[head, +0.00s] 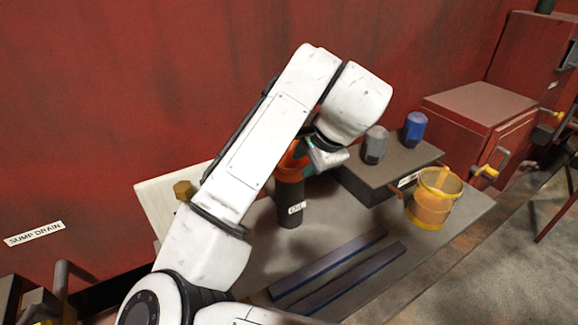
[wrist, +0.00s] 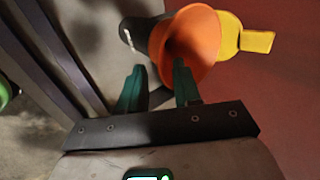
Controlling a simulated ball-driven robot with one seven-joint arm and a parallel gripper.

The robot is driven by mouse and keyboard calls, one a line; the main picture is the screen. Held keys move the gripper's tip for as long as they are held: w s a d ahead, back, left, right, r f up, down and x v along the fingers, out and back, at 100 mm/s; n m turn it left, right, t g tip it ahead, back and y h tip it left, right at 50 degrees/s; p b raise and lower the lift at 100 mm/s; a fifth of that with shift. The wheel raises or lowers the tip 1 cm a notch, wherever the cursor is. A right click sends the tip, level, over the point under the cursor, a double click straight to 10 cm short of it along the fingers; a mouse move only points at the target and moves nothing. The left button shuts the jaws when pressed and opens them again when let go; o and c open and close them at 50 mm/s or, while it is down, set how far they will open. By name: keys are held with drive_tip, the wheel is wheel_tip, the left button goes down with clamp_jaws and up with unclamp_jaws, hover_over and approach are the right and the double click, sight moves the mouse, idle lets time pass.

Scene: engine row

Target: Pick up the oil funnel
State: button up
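The orange oil funnel (head: 293,158) is at the top of a dark, labelled can (head: 290,200) in the head view, partly hidden by my arm. In the wrist view the funnel (wrist: 203,35) shows its wide mouth, with the dark can (wrist: 143,38) beneath it. My gripper (wrist: 155,72) has its two teal fingers spread apart. The right finger overlaps the funnel's near rim in the picture; I cannot tell whether it touches. The left finger is off to the funnel's left. In the head view my gripper (head: 318,160) is beside the funnel, on its right.
A grey block (head: 375,185) on the bench bears a grey (head: 375,145) and a blue capped item (head: 414,128). A yellow-orange bucket (head: 433,200) stands at right. Two dark bars (head: 330,268) lie in front.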

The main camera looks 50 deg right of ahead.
sight(301, 165)
drive_tip(key=x, duration=0.4)
drive_tip(key=shift+w, duration=0.2)
drive_tip(key=shift+c, duration=0.3)
clamp_jaws()
drive_tip(key=shift+r, duration=0.1)
